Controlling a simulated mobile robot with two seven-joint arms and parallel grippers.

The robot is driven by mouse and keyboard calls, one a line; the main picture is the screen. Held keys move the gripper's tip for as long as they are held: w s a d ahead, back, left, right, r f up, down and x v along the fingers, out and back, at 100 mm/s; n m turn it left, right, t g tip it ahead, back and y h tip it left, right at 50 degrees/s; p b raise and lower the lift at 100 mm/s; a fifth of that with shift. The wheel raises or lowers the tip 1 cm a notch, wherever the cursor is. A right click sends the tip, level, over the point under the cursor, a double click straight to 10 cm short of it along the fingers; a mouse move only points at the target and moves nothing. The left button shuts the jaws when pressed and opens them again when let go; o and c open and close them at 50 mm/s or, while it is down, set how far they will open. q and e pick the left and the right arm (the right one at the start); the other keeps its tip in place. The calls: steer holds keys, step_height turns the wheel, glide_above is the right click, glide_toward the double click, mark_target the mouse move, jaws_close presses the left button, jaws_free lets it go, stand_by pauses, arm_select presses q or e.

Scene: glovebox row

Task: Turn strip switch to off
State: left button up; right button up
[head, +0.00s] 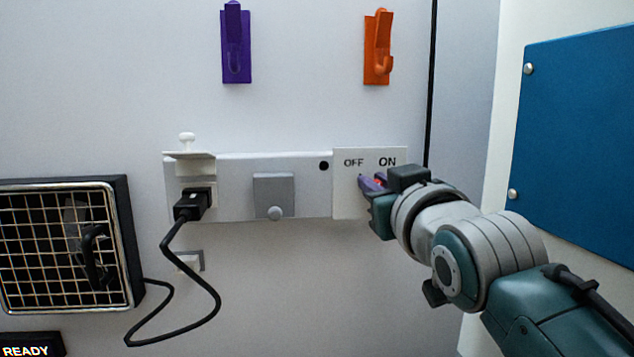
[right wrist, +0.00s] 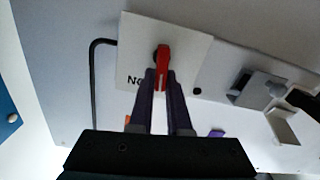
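The strip switch is a red lever (right wrist: 163,66) on a white plate (head: 346,201) marked OFF and ON, at the right end of the grey power strip (head: 236,206). My right gripper (head: 372,182) is at the plate, below the ON label. In the right wrist view, its two purple fingers (right wrist: 161,80) stand close on either side of the red lever and appear shut on it. In the head view the gripper hides most of the lever. I cannot tell which label the lever points to. My left gripper is not in view.
A black plug (head: 192,205) sits in the strip's left socket, its cable running to a caged fan (head: 68,245). A purple hook (head: 236,48) and an orange hook (head: 378,50) are on the wall above. A blue panel (head: 580,140) is at right.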

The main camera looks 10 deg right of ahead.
jaws_close()
steer(key=shift+d+r+m+p, duration=0.15)
steer(key=shift+m+p, duration=0.25)
steer(key=shift+m, duration=0.5)
steer(key=o, duration=0.5)
jaws_free()
steer(key=shift+s, duration=0.1)
